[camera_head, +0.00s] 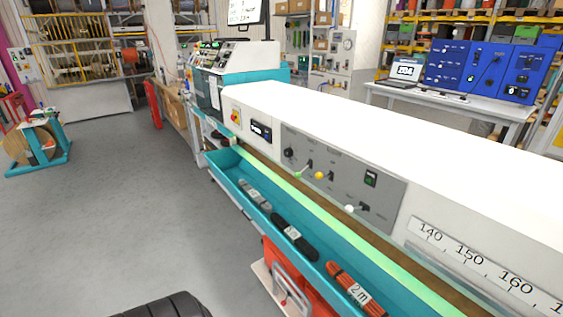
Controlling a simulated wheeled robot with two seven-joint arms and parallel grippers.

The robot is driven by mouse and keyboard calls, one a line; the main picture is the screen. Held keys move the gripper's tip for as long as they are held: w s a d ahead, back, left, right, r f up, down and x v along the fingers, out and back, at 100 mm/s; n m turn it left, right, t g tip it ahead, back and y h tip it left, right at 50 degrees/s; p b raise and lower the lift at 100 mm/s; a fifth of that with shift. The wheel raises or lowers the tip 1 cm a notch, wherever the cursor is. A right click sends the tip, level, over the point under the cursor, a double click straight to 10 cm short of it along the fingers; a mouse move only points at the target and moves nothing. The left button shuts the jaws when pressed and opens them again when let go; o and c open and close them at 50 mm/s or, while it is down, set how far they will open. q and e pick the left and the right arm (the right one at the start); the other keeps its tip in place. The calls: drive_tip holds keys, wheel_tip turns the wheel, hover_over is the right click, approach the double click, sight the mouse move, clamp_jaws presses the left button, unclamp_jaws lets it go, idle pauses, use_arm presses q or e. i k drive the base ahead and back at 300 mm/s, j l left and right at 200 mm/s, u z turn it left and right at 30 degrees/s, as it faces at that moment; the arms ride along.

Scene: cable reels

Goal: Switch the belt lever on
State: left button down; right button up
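A grey control panel (343,182) is set in the front of the long white machine (330,110). It carries three ball-ended levers: one with a green ball (298,174), one with a yellow ball (319,175) and one with a white ball (349,209). Each ball sits to the left of its pivot, and the green one hangs lower than its pivot. The labels are too small to read, so I cannot tell which is the belt lever. Neither of my grippers is in view.
A teal trough (226,168) with several cable bundles, including a red one (356,289), runs below the panel. An orange box (283,275) stands under it. A dark ribbed object (165,306) shows at the bottom edge.

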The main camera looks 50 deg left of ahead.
sight(297, 175)
drive_tip(key=u, duration=1.5)
drive_tip(key=i+j, duration=0.25)
drive_tip(key=j, duration=0.2)
drive_tip(key=i+j+u, duration=0.15)
drive_tip(key=j, duration=0.25)
drive_tip(key=i+j, duration=0.35)
drive_tip(key=i+j+u, duration=0.1)
drive_tip(key=i+j, duration=0.15)
drive_tip(key=j, duration=0.25)
